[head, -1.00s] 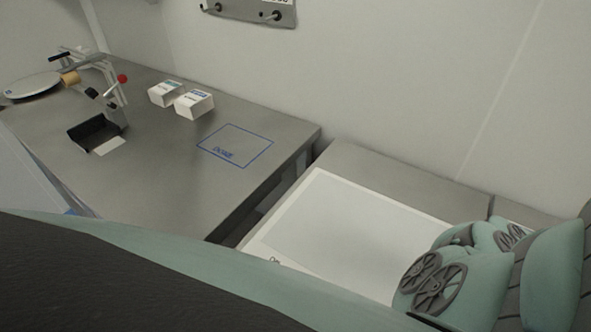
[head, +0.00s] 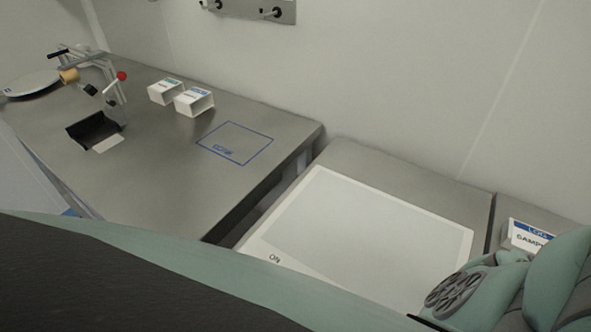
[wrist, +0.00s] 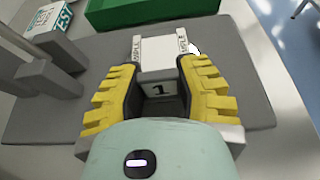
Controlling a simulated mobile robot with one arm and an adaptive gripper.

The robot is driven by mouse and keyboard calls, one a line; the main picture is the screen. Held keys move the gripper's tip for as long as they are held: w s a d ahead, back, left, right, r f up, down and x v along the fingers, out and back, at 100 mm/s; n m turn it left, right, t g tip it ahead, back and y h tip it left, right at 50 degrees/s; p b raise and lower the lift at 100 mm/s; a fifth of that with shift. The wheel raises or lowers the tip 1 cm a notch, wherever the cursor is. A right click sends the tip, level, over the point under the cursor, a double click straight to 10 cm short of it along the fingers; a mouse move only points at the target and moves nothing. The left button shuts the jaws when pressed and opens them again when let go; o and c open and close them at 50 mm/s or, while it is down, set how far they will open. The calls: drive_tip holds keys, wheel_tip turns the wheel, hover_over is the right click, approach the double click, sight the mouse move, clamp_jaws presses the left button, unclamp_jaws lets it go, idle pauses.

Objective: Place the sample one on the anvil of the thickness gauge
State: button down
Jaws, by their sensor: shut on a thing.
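In the wrist view my gripper (wrist: 163,90), with yellow ridged fingers, is shut on a pale block, sample one (wrist: 160,55). Its top is whitish, with "SAMPL" lettering along both sides. A darker face marked "1" shows between the fingers. The block is held above or at a grey surface; I cannot tell if it touches. I cannot identify the thickness gauge or its anvil with certainty. Grey posts (wrist: 48,68) stand close to the left of my gripper in the wrist view. My gripper is outside the head view.
The wrist view shows a white box marked "TEST" (wrist: 58,25) and a green tray (wrist: 150,12). The head view shows a steel table (head: 165,170) with a red-knobbed device (head: 108,85), two small white boxes (head: 193,103) and a blue outline (head: 236,143). A "LOG" box (head: 528,232) stands right.

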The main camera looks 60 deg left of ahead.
drive_tip(key=shift+f, duration=0.1)
drive_tip(key=c, duration=0.7)
unclamp_jaws()
drive_tip(key=shift+c, duration=0.2)
drive_tip(key=shift+a, duration=0.1)
drive_tip(key=shift+a+r, duration=0.25)
drive_tip(key=shift+r, duration=0.05)
drive_tip(key=p+v, duration=0.2)
drive_tip(key=v, duration=0.9)
drive_tip(key=shift+p, duration=0.3)
drive_tip(key=shift+s+a+r, duration=0.1)
drive_tip(key=shift+a+r, duration=0.05)
